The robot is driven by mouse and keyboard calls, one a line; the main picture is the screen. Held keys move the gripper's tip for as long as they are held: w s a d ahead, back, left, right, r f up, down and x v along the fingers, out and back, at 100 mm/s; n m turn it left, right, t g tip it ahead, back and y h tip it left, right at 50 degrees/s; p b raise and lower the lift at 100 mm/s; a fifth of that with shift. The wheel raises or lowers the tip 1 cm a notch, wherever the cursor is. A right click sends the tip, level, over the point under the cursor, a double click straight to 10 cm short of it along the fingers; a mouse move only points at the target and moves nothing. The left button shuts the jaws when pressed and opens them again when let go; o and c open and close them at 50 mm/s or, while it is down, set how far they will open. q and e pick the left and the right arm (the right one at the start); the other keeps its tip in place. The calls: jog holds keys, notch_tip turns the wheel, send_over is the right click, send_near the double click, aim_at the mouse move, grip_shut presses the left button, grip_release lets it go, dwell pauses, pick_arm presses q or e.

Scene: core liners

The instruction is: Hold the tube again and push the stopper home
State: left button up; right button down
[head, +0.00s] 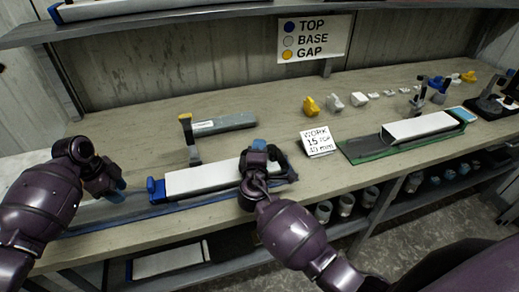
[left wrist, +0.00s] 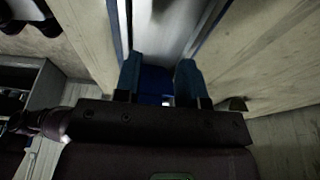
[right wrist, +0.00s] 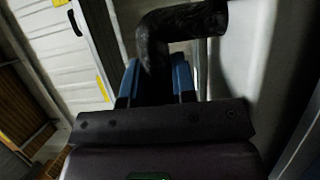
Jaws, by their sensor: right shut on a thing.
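The white tube (head: 205,179) lies in a blue cradle (head: 222,194) at the front of the bench. The blue stopper (head: 156,190) is at the tube's left end; how deep it sits I cannot tell. My left gripper (head: 118,190) is open, left of the stopper. In the left wrist view the stopper (left wrist: 154,82) shows between the open fingers, with the tube (left wrist: 166,30) beyond. My right gripper (head: 258,148) is shut on a black bent handle (right wrist: 165,30) near the tube's right end. The wrist hides part of that end.
A grey liner (head: 222,125) and a yellow-topped post (head: 188,138) stand behind the tube. A white work card (head: 318,142) is to the right. Another white tube lies on a green tray (head: 362,150) further right. Small yellow and white pieces (head: 334,101) stand at the back.

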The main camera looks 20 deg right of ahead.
aim_at(131, 205)
pick_arm(q)
jog(key=shift+f, duration=1.05)
jog(key=shift+f, duration=0.15)
jog(key=shift+x, duration=0.8)
jog(key=shift+s+a, duration=0.1)
jog(key=shift+s, duration=0.05)
jog(key=shift+s+d, duration=0.15)
jog(key=shift+d, duration=1.55)
jog(key=shift+s+d, duration=0.2)
jog(key=shift+d, duration=1.55)
jog(key=shift+d, duration=0.1)
